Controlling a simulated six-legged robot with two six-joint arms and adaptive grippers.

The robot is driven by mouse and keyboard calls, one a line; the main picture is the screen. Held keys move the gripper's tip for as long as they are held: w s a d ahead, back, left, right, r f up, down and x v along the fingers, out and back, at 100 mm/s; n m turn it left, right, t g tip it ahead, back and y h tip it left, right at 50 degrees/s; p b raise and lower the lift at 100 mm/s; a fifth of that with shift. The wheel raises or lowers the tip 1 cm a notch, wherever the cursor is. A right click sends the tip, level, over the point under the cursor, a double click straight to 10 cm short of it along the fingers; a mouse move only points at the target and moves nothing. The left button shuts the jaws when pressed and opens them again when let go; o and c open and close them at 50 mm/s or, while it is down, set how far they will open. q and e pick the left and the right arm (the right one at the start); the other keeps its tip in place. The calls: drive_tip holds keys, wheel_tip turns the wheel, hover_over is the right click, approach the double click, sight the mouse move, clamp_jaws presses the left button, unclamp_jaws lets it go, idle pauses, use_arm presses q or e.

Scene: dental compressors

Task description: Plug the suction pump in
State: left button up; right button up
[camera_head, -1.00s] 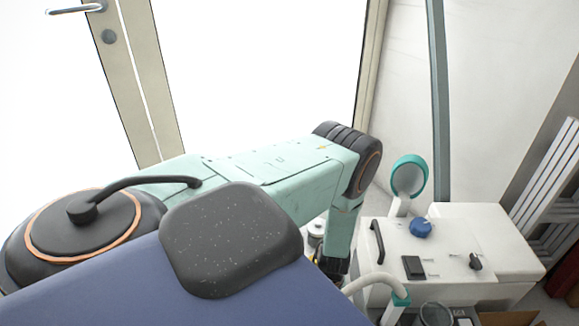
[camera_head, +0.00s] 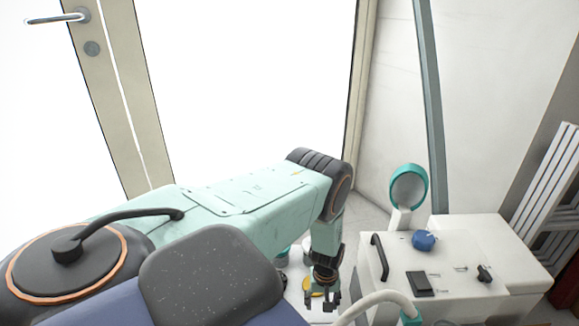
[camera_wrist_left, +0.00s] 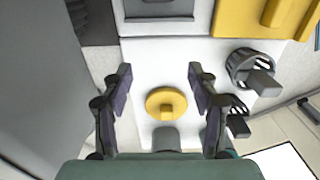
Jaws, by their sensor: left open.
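The suction pump (camera_head: 450,255), a white box with a blue knob (camera_head: 424,240), black handle and dark switch, stands at the right in the head view. My left gripper (camera_head: 323,302) hangs pointing down just left of it, apart from its front. In the left wrist view the same gripper (camera_wrist_left: 160,85) is open with nothing between its fingers. A round yellow knob-like piece (camera_wrist_left: 166,103) on a white surface lies below and between the fingers. I cannot make out a plug or socket for certain. My right gripper is not in view.
A pale hose (camera_head: 372,301) curves up at the pump's front. A teal-rimmed round piece (camera_head: 409,186) stands behind the pump. White folded frames (camera_head: 550,195) lean at the far right. A grey post (camera_head: 430,100) and a glazed door (camera_head: 250,80) stand behind.

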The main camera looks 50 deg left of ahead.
sight(320, 317)
use_arm(q)
wheel_tip(320, 317, down, 5)
drive_tip(key=shift+f+b, duration=0.1)
drive_tip(key=shift+b, duration=1.15)
wheel_tip(320, 317, up, 8)
drive_tip(key=p, duration=0.5)
drive_tip(key=s+d+r+m+p, duration=0.4)
drive_tip(key=s+d+r, duration=0.3)
drive_tip(key=s+r, duration=0.2)
drive_tip(key=s+d+r+m+p, duration=0.4)
drive_tip(key=s+d+r, duration=0.3)
drive_tip(key=s+r, duration=0.3)
drive_tip(key=s+p, duration=0.1)
drive_tip(key=s, duration=0.3)
drive_tip(key=shift+m, duration=0.3)
drive_tip(key=shift+s+d, duration=0.1)
